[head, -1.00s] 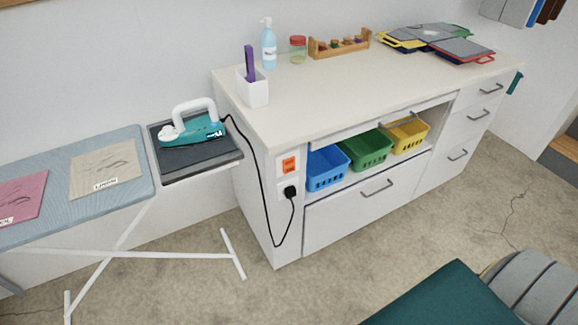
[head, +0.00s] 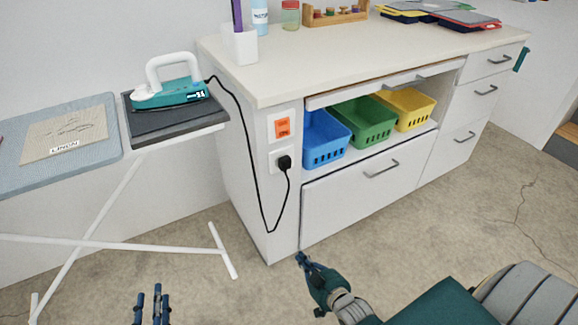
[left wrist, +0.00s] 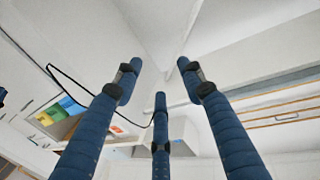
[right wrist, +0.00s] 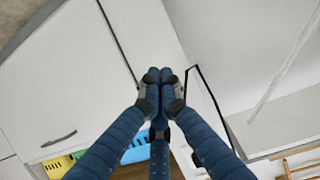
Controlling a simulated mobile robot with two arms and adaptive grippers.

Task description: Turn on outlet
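The outlet is on the cabinet's left end: a white plate with an orange switch (head: 283,128), above a socket holding a black plug (head: 284,162). The switch's on or off state is too small to tell. A small orange patch, likely the switch, also shows in the left wrist view (left wrist: 116,129). My left gripper (head: 152,292) is at the bottom of the head view, well below and left of the outlet; its fingers are spread and empty. My right gripper (head: 303,260) is low in front of the cabinet, below the outlet, apart from it. Its fingertips meet with nothing visible between them.
A black cord (head: 257,180) loops from the plug up to the teal iron (head: 178,92) on the ironing board's dark rest (head: 160,121). The board's white legs (head: 110,200) stand left. The cabinet (head: 350,205) has blue, green and yellow baskets inside. Floor before the outlet is clear.

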